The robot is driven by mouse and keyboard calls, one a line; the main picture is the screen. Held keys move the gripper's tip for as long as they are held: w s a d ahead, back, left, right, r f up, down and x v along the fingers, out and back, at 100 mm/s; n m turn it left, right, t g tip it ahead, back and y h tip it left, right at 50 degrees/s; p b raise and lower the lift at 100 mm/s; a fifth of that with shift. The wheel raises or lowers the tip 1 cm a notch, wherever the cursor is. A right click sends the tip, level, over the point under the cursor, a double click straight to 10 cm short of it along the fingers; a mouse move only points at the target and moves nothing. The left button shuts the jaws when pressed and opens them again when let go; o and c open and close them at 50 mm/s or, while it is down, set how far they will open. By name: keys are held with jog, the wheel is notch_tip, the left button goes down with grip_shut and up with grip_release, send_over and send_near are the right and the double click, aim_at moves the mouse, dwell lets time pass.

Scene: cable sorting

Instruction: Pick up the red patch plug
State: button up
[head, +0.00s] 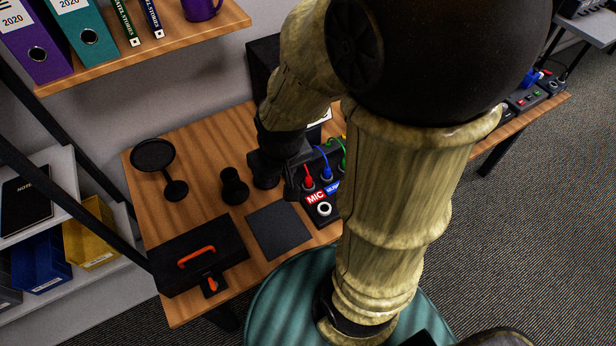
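The red patch plug (308,183) stands in a dark socket panel (318,213), above a red MIC label. A red cable end rises from it. A blue plug (326,172) and a green plug (343,163) are to its right, partly beside my arm. My gripper (290,188) is just left of the red plug, with its dark fingers low over the table. Whether it touches the plug, and the gap between its fingers, cannot be made out.
A dark square mat (278,231) lies in front of the gripper. A black toolbox (200,255) with an orange handle, a round stand (153,156) and a small black spool-shaped object (234,186) stand to the left on the wooden table (205,150). My arm hides the panel's right side.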

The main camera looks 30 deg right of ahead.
jog(key=shift+s, duration=0.1)
jog(key=shift+o, duration=1.2)
jog(key=n+g+p, duration=0.2)
jog(key=n+g, duration=0.1)
send_over(310, 178)
notch_tip(310, 178, down, 10)
jog(key=shift+r, duration=0.15)
notch_tip(310, 178, down, 12)
jog(key=shift+a+f+p, duration=0.1)
jog(key=shift+f+p, duration=0.05)
jog(key=shift+p, duration=0.4)
